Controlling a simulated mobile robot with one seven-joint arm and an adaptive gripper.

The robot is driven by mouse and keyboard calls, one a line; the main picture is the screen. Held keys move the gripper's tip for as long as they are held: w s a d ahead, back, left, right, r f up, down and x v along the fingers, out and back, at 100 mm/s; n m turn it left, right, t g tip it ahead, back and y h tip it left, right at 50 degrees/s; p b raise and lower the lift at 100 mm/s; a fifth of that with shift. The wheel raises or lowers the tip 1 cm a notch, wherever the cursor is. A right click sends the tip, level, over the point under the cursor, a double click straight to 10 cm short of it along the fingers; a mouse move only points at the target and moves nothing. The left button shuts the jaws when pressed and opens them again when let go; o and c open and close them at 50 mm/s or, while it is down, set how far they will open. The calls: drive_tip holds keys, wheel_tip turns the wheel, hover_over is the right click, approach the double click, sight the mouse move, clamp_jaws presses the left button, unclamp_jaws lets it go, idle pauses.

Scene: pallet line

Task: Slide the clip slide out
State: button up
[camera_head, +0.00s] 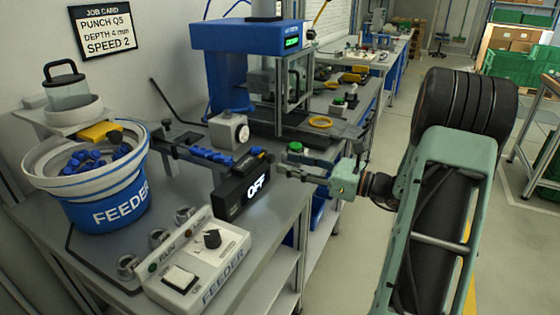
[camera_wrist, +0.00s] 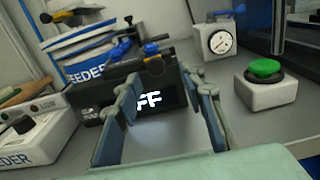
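Blue pieces (camera_head: 212,156) lie in a row on the track. A small dark piece with yellow (camera_head: 256,154) sits on top of the box; I cannot tell whether it is the clip slide. My gripper (camera_head: 283,165) is open and empty, to the right of the box. In the wrist view its fingers (camera_wrist: 161,78) stand apart in front of the box, whose sign is partly covered by the left finger.
A blue feeder bowl (camera_head: 112,208) and a feeder control box (camera_head: 190,262) stand on the left. A dial gauge (camera_head: 229,130) and a green button (camera_wrist: 264,68) stand behind the gripper. A blue press (camera_head: 260,40) rises at the back. The bench top before the box is clear.

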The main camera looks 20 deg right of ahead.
drive_tip(key=v, duration=0.7)
drive_tip(key=shift+s+d, duration=0.25)
